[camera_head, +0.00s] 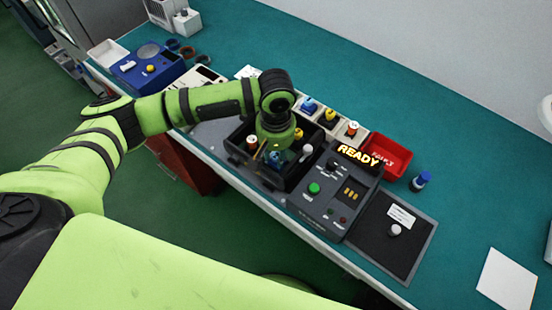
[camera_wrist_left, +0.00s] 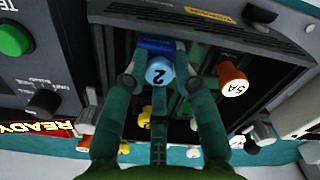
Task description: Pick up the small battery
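My left gripper (camera_head: 274,155) reaches down into a black tray (camera_head: 233,152). An orange cell with a white top marked 5A (camera_wrist_left: 232,80) stands to the right in that view, and in the head view an orange-topped cell (camera_head: 252,142) stands in the tray. Which one is the small battery is not clear. My right gripper is not in view.
A grey tester with a lit READY sign (camera_head: 358,156) and a green button (camera_head: 314,188) adjoins the tray. Behind are cells in pale holders (camera_head: 352,130) and a red bin (camera_head: 388,155). A dark blue bottle (camera_head: 420,181) stands right. The teal bench is clear at the back.

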